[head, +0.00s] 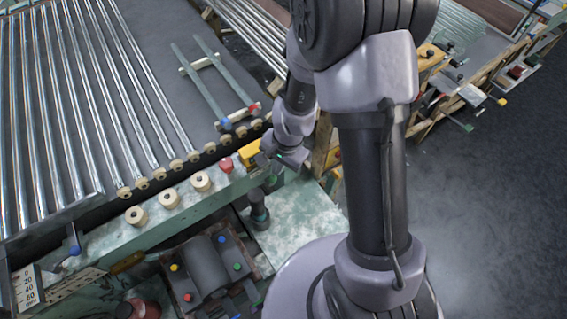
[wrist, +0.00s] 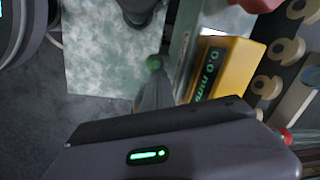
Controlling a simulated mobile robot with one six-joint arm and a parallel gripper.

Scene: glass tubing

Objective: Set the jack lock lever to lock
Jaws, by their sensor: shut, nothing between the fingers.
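A small lever with a green ball knob (wrist: 154,62) shows in the middle of the wrist view. I cannot tell for sure that it is the jack lock lever, and no lock marking is legible. My gripper (head: 266,160) is low beside the yellow gauge box (head: 249,152) in the head view. In the wrist view its dark body with a green light fills the bottom, and a blurred grey tapered shape rises from it toward the green knob. The gripper is shut and empty. Whether it touches the knob cannot be told. The lever is not clear in the head view.
The yellow gauge box (wrist: 222,68) reads 0.0 mm, close beside the gripper. A dark upright post (head: 258,208) stands on the pale speckled plate (head: 305,215). Glass tubes (head: 85,90) lie at left.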

